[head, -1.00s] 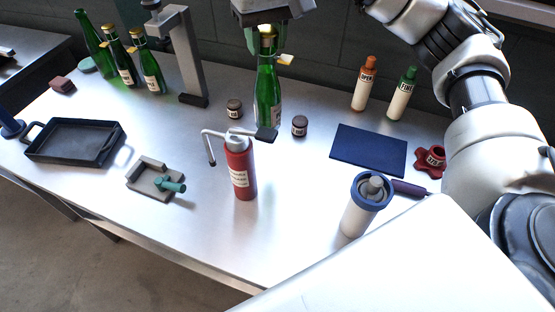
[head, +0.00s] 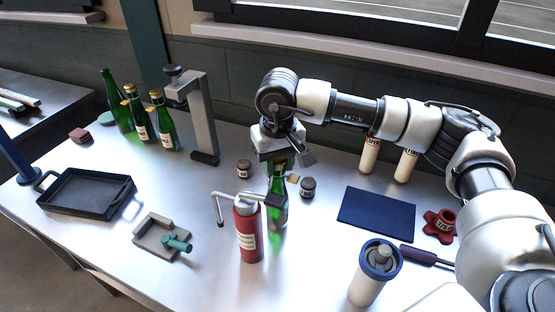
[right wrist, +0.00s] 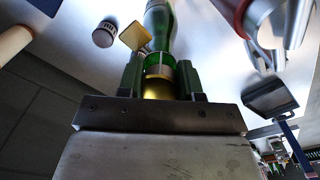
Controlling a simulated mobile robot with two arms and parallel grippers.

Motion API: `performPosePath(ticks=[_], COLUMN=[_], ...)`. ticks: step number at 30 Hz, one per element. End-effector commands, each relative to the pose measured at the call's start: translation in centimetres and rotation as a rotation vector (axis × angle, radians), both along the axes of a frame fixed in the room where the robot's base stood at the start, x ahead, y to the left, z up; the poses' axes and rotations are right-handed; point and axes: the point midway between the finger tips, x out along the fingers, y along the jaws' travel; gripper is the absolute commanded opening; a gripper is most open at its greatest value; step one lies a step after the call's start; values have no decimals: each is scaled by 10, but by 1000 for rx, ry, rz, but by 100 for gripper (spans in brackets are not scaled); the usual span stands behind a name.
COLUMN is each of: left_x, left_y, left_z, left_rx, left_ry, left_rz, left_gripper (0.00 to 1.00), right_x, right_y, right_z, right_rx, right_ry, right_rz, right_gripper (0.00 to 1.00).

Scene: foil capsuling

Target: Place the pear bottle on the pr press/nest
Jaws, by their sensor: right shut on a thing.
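My right gripper (head: 282,152) is shut on the neck of a green bottle (head: 278,205), upright with a gold top and a yellow tag. Part of the bottle is hidden behind the red canister's handle, and I cannot tell whether its base touches the table. In the right wrist view the fingers (right wrist: 160,70) sit either side of the bottle's gold neck (right wrist: 158,86). A grey press-like stand (head: 203,115) rises to the left of the bottle. I cannot read which part is the nest. My left gripper is not in view.
A red canister (head: 247,235) stands just in front of the bottle. Dark jars (head: 244,169) and (head: 308,187) flank it. Several green bottles (head: 140,122) stand back left. A black tray (head: 85,195), a clamp fixture (head: 160,237), a blue mat (head: 376,216) and a blue-topped tumbler (head: 375,272) lie around.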

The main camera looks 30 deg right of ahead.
Motion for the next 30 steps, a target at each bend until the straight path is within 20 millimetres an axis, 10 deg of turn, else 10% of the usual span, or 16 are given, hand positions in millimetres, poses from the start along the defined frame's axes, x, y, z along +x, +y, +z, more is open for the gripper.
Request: performPosePath(ticks=[8,9,14,30], left_x=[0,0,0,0], left_y=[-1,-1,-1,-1], left_z=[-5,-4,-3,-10], left_rx=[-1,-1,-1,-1], left_ry=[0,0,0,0], left_rz=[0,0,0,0], left_gripper=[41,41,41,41], right_x=[0,0,0,0], right_y=[0,0,0,0], right_z=[-2,-2,-1,33], right_rx=[1,0,0,2], right_ry=[-3,-2,-1,-7], right_rz=[0,0,0,-1], right_gripper=[0,38,60,60])
